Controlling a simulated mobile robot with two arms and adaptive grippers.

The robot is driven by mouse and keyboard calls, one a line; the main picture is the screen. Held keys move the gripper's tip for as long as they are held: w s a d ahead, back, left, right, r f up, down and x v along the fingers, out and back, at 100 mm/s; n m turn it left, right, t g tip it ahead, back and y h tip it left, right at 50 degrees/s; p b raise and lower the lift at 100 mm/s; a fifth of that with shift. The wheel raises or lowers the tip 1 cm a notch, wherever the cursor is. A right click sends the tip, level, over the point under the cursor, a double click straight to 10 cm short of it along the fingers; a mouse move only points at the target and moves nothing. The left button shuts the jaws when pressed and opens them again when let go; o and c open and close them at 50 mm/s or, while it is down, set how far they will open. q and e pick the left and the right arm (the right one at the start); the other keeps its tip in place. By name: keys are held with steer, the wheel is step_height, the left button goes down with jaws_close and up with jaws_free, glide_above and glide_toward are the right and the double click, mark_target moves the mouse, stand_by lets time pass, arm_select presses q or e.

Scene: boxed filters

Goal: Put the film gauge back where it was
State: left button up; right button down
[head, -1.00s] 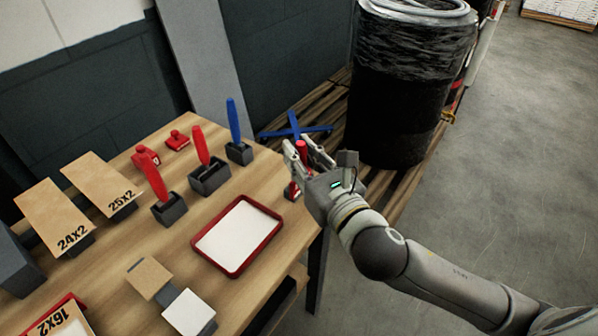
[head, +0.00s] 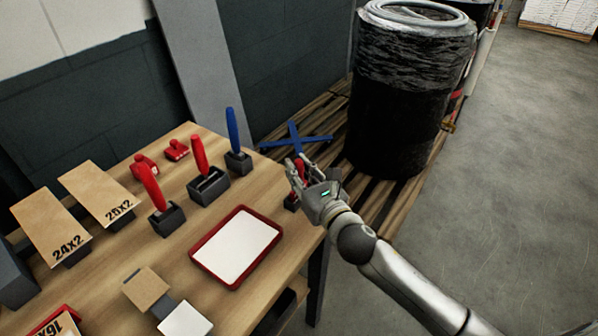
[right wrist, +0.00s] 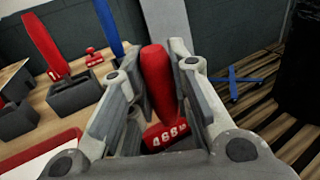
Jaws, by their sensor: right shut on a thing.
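The film gauge, a red piece with a rounded upright handle (right wrist: 157,75) and a red foot bearing white digits, is between the fingers of my right gripper (right wrist: 145,62) in the right wrist view. In the head view, my right gripper (head: 301,170) is shut on it at the right edge of the table. A little red and something dark show just below the fingers there; I cannot tell whether the dark part is a stand or whether the gauge touches it. My left gripper is not in view.
Dark stands hold two red-handled tools (head: 150,185) (head: 199,155) and a blue-handled tool (head: 232,128). Two small red pieces (head: 145,166) (head: 177,150) lie behind them. A red-rimmed tray (head: 194,255) lies in front. A wrapped drum (head: 395,110) stands beyond the table.

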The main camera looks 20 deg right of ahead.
steer(key=shift+f, duration=0.2)
steer(key=c, duration=1.3)
jaws_free()
steer(key=shift+r, duration=0.1)
steer(key=s, duration=0.3)
steer(key=s+d+b, duration=0.1)
steer(key=s, duration=0.3)
steer(key=s+d, duration=0.1)
steer(key=s, duration=0.2)
steer(key=shift+s+b, duration=0.2)
steer(key=shift+b, duration=0.15)
steer(key=shift+s+d, duration=0.15)
steer(key=shift+s, duration=0.55)
